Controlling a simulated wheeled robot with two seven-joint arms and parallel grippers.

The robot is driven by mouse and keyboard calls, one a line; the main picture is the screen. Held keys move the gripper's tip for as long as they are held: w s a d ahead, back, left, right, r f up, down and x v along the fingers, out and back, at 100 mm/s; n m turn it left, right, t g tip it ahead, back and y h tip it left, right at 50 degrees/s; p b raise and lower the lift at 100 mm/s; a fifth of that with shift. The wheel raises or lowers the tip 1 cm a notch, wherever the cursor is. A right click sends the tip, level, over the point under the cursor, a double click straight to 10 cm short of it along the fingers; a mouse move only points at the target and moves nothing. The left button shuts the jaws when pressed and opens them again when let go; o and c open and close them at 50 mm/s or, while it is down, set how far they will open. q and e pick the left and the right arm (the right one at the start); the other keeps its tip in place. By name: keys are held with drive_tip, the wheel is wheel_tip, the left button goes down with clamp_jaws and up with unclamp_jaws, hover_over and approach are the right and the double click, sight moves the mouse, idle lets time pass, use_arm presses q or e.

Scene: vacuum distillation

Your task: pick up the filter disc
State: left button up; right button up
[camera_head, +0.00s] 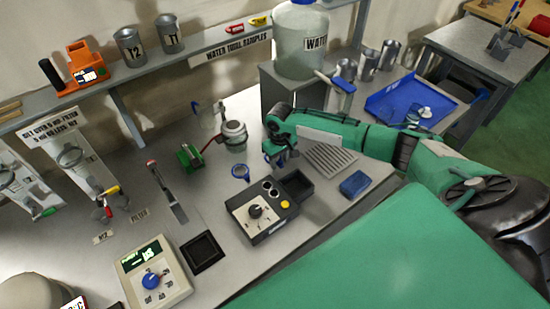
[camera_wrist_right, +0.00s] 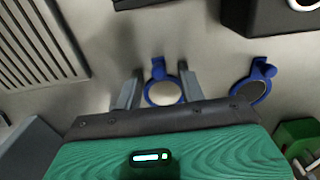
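A pale round disc in a blue holder with a blue tab (camera_wrist_right: 165,92) lies on the bench in the right wrist view. My right gripper (camera_wrist_right: 158,90) is open, with one finger on each side of this disc; I cannot tell whether either finger touches it. A second blue-rimmed disc with a darker, grey middle (camera_wrist_right: 245,92) lies to its right in that view. In the head view this second one shows as a blue ring (camera_head: 240,172), left of my right gripper (camera_head: 281,158). The gripper mostly hides the pale disc there. My left gripper is not in view.
A black control box with a knob (camera_head: 262,212) stands in front of the gripper. A slotted grey plate (camera_head: 330,158) and a blue block (camera_head: 355,184) lie to its right. A green clamp-like device (camera_head: 189,156) and a metal cup (camera_head: 233,133) stand to its left.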

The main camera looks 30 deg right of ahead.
clamp_jaws()
drive_tip(key=shift+r, duration=0.15)
